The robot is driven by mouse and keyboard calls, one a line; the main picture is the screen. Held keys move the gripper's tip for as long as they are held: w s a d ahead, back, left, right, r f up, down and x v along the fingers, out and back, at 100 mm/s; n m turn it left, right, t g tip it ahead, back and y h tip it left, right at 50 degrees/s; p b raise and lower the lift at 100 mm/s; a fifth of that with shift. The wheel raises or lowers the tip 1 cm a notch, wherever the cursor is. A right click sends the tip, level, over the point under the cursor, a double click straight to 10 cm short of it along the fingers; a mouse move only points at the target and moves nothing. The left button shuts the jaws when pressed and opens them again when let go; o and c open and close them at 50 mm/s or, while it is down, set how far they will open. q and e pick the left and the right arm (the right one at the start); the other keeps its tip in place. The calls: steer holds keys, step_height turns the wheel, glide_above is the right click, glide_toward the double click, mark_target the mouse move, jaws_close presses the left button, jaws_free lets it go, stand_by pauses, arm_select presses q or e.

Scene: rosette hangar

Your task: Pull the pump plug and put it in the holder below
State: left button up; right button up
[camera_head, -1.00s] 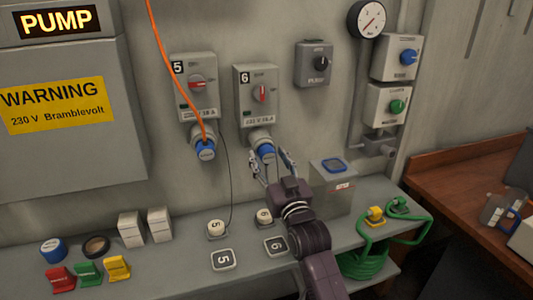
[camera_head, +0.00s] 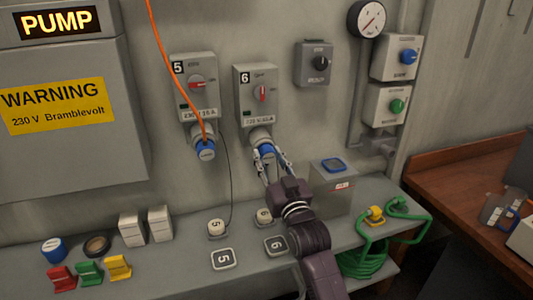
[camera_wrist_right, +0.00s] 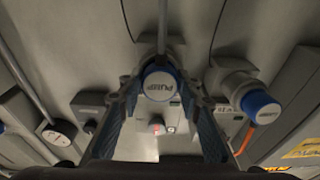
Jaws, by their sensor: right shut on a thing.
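The blue-and-white pump plug (camera_head: 266,153) sits at the socket under switch box 6 (camera_head: 257,95). In the wrist view the plug (camera_wrist_right: 158,84) shows its PUMP label, between my fingers. My right gripper (camera_head: 270,159) is shut on it from below and in front. The plug still appears to be at its socket; whether it is fully seated I cannot tell. On the shelf below are a round cap marked 6 (camera_head: 264,216) and a square plate marked 6 (camera_head: 276,247). I cannot tell which thing is the holder. My left gripper is not in view.
A second blue plug (camera_head: 205,151) with an orange cable hangs at socket 5, close on the left. A grey box (camera_head: 333,188) stands right of my gripper. A green hose coil (camera_head: 368,262) lies at the shelf's right end. Coloured blocks stand at the left.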

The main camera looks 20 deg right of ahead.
mark_target(269, 158)
jaws_close()
steer(key=shift+f, duration=0.1)
steer(key=shift+s+f, duration=0.1)
steer(key=shift+s, duration=0.65)
steer(key=shift+s+d+f+p, duration=0.15)
steer(key=shift+s+p, duration=0.3)
steer(key=shift+s, duration=0.65)
steer(key=shift+s+f+p, duration=0.15)
steer(key=shift+s+p, duration=0.25)
steer(key=shift+s, duration=0.7)
